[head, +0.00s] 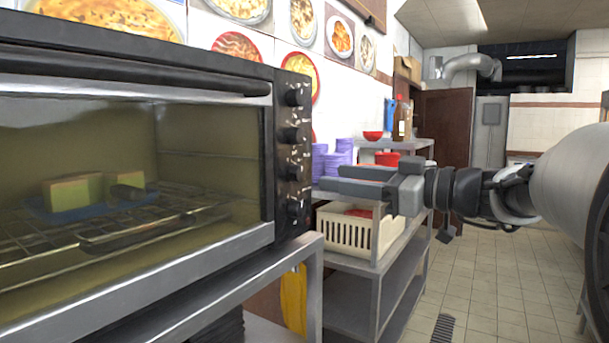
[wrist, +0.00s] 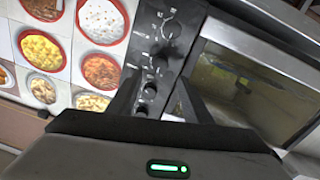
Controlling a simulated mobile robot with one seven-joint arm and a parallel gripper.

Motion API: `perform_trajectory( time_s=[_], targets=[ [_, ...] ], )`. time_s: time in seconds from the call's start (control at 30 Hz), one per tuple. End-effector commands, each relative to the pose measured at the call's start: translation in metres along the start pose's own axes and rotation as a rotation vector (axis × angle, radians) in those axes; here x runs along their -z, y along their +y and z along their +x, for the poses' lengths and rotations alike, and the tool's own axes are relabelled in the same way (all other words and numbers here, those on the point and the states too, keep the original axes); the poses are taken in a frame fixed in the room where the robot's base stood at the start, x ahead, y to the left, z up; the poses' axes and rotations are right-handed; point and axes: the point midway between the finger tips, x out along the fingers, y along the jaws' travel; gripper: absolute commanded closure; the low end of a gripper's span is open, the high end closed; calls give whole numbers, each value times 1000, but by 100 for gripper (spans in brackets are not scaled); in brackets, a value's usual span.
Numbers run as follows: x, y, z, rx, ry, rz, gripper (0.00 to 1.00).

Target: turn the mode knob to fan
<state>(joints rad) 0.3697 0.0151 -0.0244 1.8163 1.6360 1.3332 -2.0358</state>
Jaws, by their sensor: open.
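The toaster oven (head: 262,68) stands at the left in the head view, its glass door shut. Its dark control panel on the right side carries a column of several black knobs, including the top knob (head: 294,96), one below it (head: 291,134) and a third (head: 292,172). The panel also shows in the wrist view (wrist: 178,28). Which knob is the mode knob cannot be told; the markings are too small to read. My gripper (head: 331,178) is open and empty, pointing at the panel from the right, apart from it. In the wrist view the knobs lie between its fingers (wrist: 158,78).
Inside the oven, a blue tray (head: 75,208) with yellowish blocks sits on a wire rack. A metal shelf (head: 402,250) with a cream basket (head: 345,230) and purple stacked items (head: 335,158) stands beyond the gripper. The tiled floor (head: 495,285) at right is mostly clear.

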Motion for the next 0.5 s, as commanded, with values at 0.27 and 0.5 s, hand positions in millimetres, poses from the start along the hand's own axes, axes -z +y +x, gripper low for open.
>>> perform_trajectory(
  time_s=[0.27, 0.5],
  targets=[
    [0, 0, 54, 2, 0, 1, 55],
    [0, 0, 75, -1, 0, 1, 55]
  ],
)
